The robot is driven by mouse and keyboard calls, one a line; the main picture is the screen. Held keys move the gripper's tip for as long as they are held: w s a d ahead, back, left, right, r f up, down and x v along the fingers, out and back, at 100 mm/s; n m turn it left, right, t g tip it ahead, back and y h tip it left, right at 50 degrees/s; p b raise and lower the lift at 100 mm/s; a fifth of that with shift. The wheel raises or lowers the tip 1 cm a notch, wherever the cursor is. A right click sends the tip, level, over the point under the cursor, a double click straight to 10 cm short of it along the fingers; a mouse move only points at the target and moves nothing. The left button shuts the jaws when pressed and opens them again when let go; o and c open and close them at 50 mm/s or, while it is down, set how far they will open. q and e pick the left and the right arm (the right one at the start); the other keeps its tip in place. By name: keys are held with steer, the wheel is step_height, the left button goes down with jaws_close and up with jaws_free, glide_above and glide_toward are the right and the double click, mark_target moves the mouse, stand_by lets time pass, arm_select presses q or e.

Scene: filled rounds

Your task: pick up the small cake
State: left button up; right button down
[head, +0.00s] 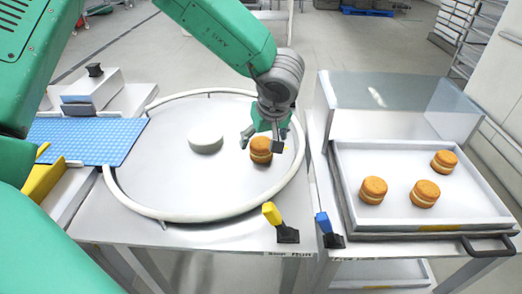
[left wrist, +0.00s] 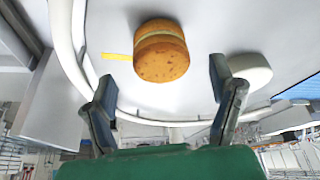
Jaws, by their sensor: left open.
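A small round cake (head: 261,150), golden brown with a pale filling layer, sits on the round white turntable (head: 170,185) toward its right side. The cake also shows in the left wrist view (left wrist: 161,52), beyond and between the two fingers. My left gripper (head: 264,138) is open over the cake in the head view, and one finger overlaps part of it. In the left wrist view the left gripper (left wrist: 165,100) has its fingers spread wide with nothing between the tips. My right gripper is not in view.
A white disc (head: 206,139) lies on the turntable, left of the cake. A raised rim surrounds the turntable. At right, a tray (head: 400,225) with a clear guard holds three similar cakes. A blue mat (head: 85,138) is at left.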

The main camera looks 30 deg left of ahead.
mark_target(264, 144)
arm_select(q)
steer(key=shift+f, duration=0.5)
steer(key=x, duration=0.1)
steer(key=b+x, duration=0.1)
steer(key=x, duration=0.1)
steer(key=shift+d+f, duration=0.15)
steer(key=shift+f, duration=0.2)
steer(key=shift+a+f, duration=0.1)
steer(key=shift+a, duration=0.35)
steer(key=shift+c, duration=0.4)
steer(key=c, duration=0.6)
steer(key=shift+c, duration=1)
steer(key=shift+d, duration=0.25)
